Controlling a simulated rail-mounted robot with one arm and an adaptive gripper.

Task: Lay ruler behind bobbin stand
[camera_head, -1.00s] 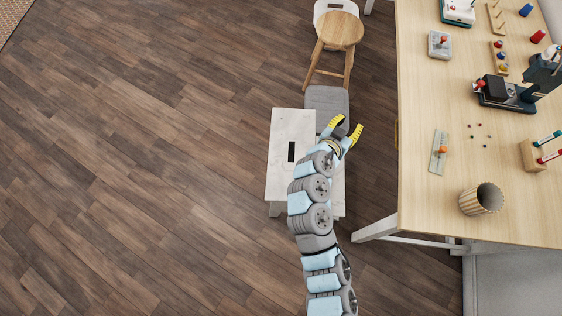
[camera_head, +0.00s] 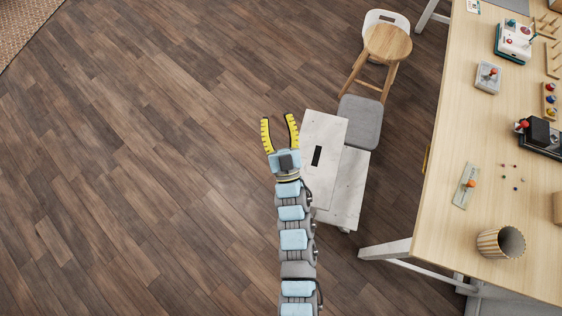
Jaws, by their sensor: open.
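A flat grey-green strip with an orange knob, which looks like the ruler (camera_head: 461,194), lies on the light wood table (camera_head: 478,120) near its left edge. A wooden stand with small coloured pieces (camera_head: 549,101) is at the table's right side, partly cut off by the frame. Pegged wooden racks (camera_head: 547,27) show farther up; I cannot tell for sure which is the bobbin stand. My gripper (camera_head: 278,119) is open and empty, over the floor left of the step stool, well away from the table.
A white step stool (camera_head: 326,140) stands right beside my gripper, with a grey-seated stool (camera_head: 361,122) and a round wooden stool (camera_head: 387,43) beyond. On the table are a striped cup (camera_head: 490,243), a grey block with a red knob (camera_head: 488,78) and a black machine (camera_head: 541,132). The left floor is clear.

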